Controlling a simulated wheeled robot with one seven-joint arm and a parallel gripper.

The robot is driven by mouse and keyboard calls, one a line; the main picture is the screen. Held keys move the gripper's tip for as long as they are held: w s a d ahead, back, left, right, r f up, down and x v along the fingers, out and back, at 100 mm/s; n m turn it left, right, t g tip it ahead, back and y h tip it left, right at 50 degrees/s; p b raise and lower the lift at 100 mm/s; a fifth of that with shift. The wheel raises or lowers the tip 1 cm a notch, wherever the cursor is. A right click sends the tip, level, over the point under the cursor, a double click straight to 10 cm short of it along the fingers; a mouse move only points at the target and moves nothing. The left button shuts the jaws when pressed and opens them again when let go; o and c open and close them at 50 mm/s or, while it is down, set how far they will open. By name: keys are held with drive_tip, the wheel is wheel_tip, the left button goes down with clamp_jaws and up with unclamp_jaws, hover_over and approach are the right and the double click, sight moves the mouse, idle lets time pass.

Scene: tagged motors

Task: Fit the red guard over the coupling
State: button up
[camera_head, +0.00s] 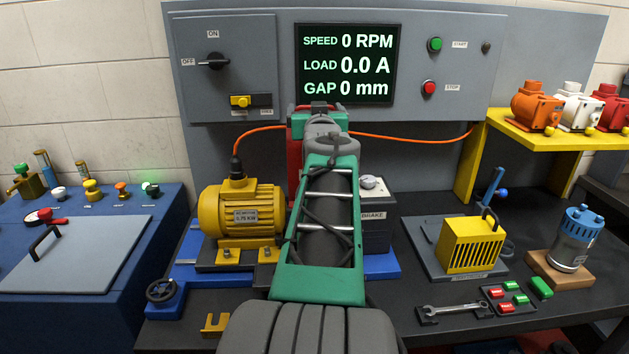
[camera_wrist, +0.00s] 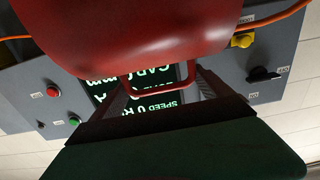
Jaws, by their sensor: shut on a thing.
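The red guard (camera_head: 294,170) shows only as a strip beside my green arm in the head view. It fills the top of the wrist view (camera_wrist: 140,40), with its red handle at my gripper (camera_wrist: 160,92). My gripper is shut on the guard, and its fingertips are partly hidden. The coupling is hidden behind my arm. The yellow motor (camera_head: 240,215) stands left of my arm and the dark brake (camera_head: 376,235) stands right of it. I cannot tell whether the guard touches anything below.
An orange cable (camera_head: 420,138) runs behind my arm. The panel display (camera_head: 347,64) reads 0 RPM, 0.0 A and gap 0 mm. A yellow slotted cover (camera_head: 472,245), a blue pump (camera_head: 577,240) and a wrench (camera_head: 452,310) occupy the right bench. A handwheel (camera_head: 160,291) is front left.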

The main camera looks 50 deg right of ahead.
wheel_tip(320, 180, down, 17)
drive_tip(key=shift+f+p, duration=0.1)
drive_tip(key=shift+p, duration=0.4)
drive_tip(key=o, duration=1.8)
drive_tip(key=shift+f, duration=0.15)
drive_tip(key=shift+o, duration=0.2)
drive_tip(key=shift+s+a, duration=0.15)
drive_tip(key=b+v, duration=0.2)
drive_tip(key=v, duration=0.9)
drive_tip(key=shift+s+a, duration=0.3)
